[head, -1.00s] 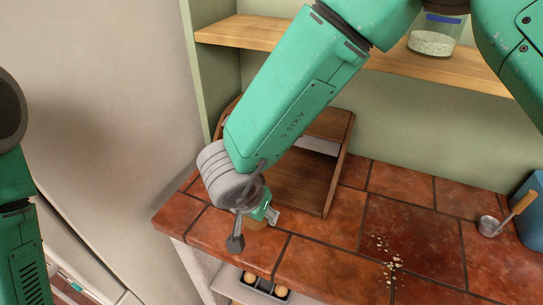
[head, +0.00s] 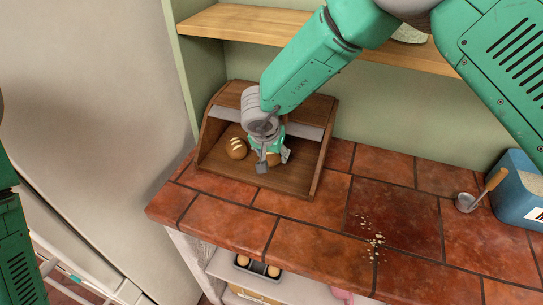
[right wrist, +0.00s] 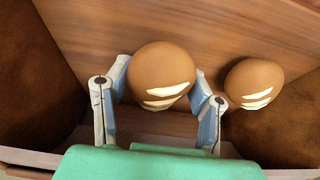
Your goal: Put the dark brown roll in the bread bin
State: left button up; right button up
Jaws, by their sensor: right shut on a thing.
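The wooden bread bin (head: 317,165) stands open on the tiled counter against the back wall. My right gripper (head: 273,161) reaches into it, shut on a brown roll (right wrist: 160,76) with pale slashes. In the head view that roll is mostly hidden by the gripper. The wrist view shows it between the two fingers, above or at the bin's wooden floor; I cannot tell whether it touches. A second, similar brown roll (head: 236,148) lies in the bin to the left; it also shows in the right wrist view (right wrist: 253,83). My left gripper is out of view.
A dark tray (head: 257,267) with pale rolls sits on a shelf below the counter. Crumbs (head: 372,240) lie on the counter right of the bin. A metal scoop (head: 468,202) and a blue container (head: 517,195) stand far right. A wooden shelf (head: 230,25) runs above the bin.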

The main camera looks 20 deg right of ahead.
jog(key=shift+d+f, duration=0.1)
jog(key=shift+f, duration=0.6)
jog(key=shift+d+f, duration=0.15)
jog(key=shift+d, duration=0.15)
jog(key=shift+f, duration=0.1)
jog(key=o, duration=1.1)
jog(key=shift+o, duration=0.2)
jog(key=shift+a, duration=0.1)
jog(key=shift+a, duration=0.1)
jog(key=shift+a+r, duration=0.15)
jog(key=shift+r, duration=0.3)
jog(key=v, duration=1.1)
jog(key=shift+s, duration=0.15)
